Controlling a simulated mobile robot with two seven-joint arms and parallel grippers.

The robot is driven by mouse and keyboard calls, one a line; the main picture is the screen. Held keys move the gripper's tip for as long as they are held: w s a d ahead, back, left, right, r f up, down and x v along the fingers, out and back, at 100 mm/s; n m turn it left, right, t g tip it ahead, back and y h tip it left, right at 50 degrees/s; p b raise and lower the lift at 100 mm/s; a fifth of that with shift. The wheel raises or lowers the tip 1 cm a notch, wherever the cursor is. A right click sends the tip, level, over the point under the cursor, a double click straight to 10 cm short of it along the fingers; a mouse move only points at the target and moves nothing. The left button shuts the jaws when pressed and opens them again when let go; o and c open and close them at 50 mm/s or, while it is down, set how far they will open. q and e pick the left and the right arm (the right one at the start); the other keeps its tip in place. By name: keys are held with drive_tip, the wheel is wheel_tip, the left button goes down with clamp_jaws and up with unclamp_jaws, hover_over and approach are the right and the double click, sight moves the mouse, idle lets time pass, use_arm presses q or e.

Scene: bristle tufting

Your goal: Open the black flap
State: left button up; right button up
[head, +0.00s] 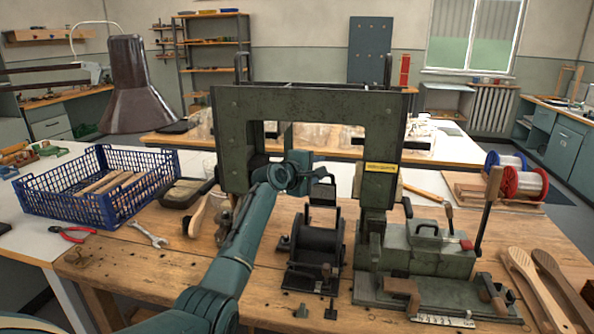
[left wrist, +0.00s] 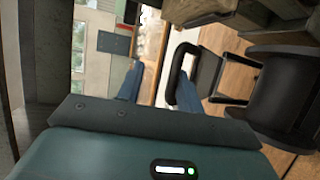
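The black flap (head: 322,194) stands above the black spool unit on the bench, with a loop handle at its top. In the left wrist view the flap (left wrist: 208,72) is a dark plate, and its black loop handle (left wrist: 174,70) is close to the right-hand finger. My left gripper (head: 308,172) is beside the flap's top in the head view. In the left wrist view its two blue-grey fingers (left wrist: 160,80) are apart. The handle overlaps the right-hand finger; I cannot tell whether they touch. My right gripper is in neither view.
A dark green machine frame (head: 232,135) arches close behind my left gripper. The black spool (head: 317,243) sits below the flap. A grey-green vise-like unit (head: 425,250) stands to the right. A blue crate (head: 95,190) is at left. The bench's front left is mostly clear.

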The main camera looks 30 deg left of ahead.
use_arm(q)
drive_tip(key=v, duration=1)
drive_tip(key=shift+a+r, duration=0.2)
drive_tip(key=shift+a, duration=0.1)
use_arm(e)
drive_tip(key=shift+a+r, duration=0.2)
use_arm(q)
drive_tip(key=shift+w, duration=0.15)
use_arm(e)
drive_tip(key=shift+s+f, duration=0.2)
